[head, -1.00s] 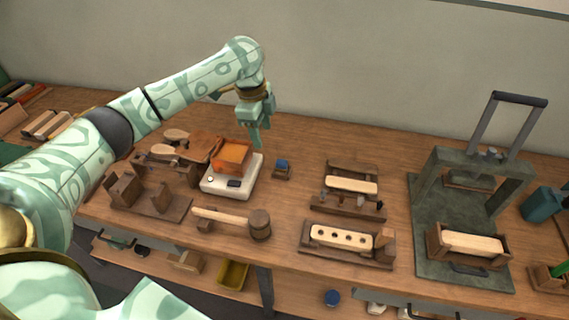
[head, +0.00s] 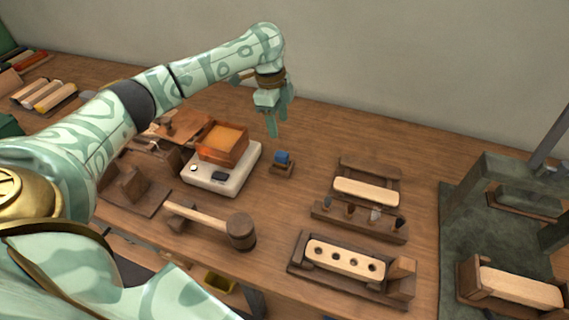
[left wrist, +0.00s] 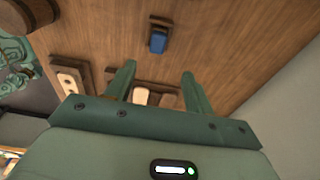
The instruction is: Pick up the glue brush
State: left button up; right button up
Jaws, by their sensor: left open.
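My left gripper (head: 276,128) hangs open and empty above the bench, fingers down, behind the small blue piece (head: 282,157). That piece sits on a low wooden rest (head: 282,169). I cannot tell whether it is the glue brush; no other brush handle shows clearly. In the left wrist view the open fingers (left wrist: 156,84) have nothing between them, and the blue piece (left wrist: 158,41) lies beyond the tips, apart from them. An orange-filled wooden box (head: 222,143) stands on a white plate unit (head: 227,184) left of the blue piece. My right gripper is not in view.
A mallet (head: 240,232) lies in front of the white unit. A rack (head: 330,216) with several small tufts and a drilled wooden block (head: 345,259) stand to the right. A green press (head: 462,225) stands at far right. Bench around the blue piece is clear.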

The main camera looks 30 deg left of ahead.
aim_at(281, 154)
pick_arm(q)
jog(key=f, duration=0.2)
jog(key=f+b, duration=0.1)
jog(key=f, duration=0.1)
jog(key=f+b, duration=0.1)
jog(key=f, duration=0.1)
jog(key=shift+w+d+f, duration=0.15)
jog(key=shift+d+f, duration=0.2)
jog(key=shift+f, duration=0.05)
jog(key=f+b, duration=0.2)
jog(key=f, duration=0.1)
jog(key=f+b, duration=0.1)
jog(key=f, duration=0.1)
jog(key=shift+s+d+f+b, duration=0.25)
jog(key=shift+b, duration=0.1)
jog(key=shift+r, duration=0.2)
jog(key=c, duration=1)
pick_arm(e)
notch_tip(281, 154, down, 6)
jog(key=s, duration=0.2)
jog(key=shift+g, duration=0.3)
pick_arm(q)
jog(key=shift+c, duration=0.2)
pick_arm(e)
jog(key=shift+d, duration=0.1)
pick_arm(q)
jog(key=shift+r, duration=0.1)
